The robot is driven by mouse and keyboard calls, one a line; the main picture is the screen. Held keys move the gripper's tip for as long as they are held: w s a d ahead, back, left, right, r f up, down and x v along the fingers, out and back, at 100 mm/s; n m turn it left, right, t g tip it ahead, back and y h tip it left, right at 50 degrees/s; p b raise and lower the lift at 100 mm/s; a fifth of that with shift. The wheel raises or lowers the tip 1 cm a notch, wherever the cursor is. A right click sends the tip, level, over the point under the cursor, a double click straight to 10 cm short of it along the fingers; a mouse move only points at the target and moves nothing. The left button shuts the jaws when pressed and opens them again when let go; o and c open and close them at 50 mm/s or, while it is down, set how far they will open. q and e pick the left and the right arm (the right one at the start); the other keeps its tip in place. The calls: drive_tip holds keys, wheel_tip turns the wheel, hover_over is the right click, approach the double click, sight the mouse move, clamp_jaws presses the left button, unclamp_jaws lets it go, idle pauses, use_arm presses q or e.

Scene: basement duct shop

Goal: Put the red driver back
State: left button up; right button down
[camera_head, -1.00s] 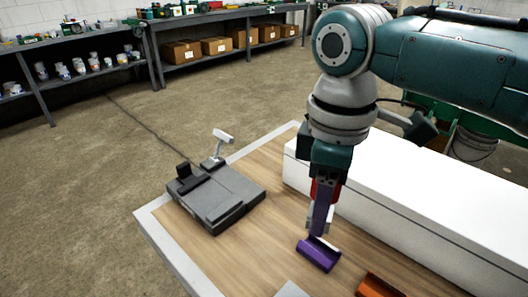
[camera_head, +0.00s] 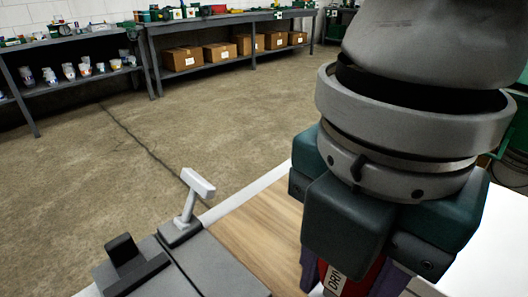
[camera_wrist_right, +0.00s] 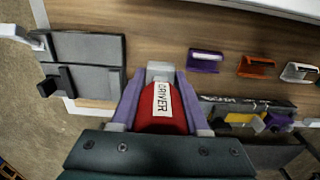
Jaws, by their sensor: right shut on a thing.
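The red driver (camera_wrist_right: 158,122) has a white label reading DRIVER. My right gripper (camera_wrist_right: 160,82) is shut on it, with the purple-grey fingers on both sides. A pale grey block shows at the driver's far end. In the head view the red driver (camera_head: 366,278) shows only in part at the bottom edge, under my right gripper. On the wooden table (camera_wrist_right: 150,40) a purple holder (camera_wrist_right: 205,60), an orange holder (camera_wrist_right: 256,67) and a white-fronted holder (camera_wrist_right: 300,73) stand in a row, right of the driver in the wrist view. My left gripper is not in view.
A dark grey device (camera_head: 165,275) with a black post and a pale lever (camera_head: 192,195) stands at the table's left corner. It also shows in the wrist view (camera_wrist_right: 88,62). A dark tray (camera_wrist_right: 225,103) holds yellow and purple items.

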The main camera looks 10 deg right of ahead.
wheel_tip(320, 180, down, 10)
drive_tip(key=shift+b, duration=0.9)
drive_tip(key=shift+f+b, duration=0.5)
drive_tip(key=shift+f, duration=1.8)
drive_tip(key=shift+f, duration=0.15)
drive_tip(key=shift+c, duration=2)
unclamp_jaws()
drive_tip(key=shift+r, duration=0.5)
drive_tip(key=shift+r+p, duration=1.3)
drive_tip(key=shift+r, duration=4.4)
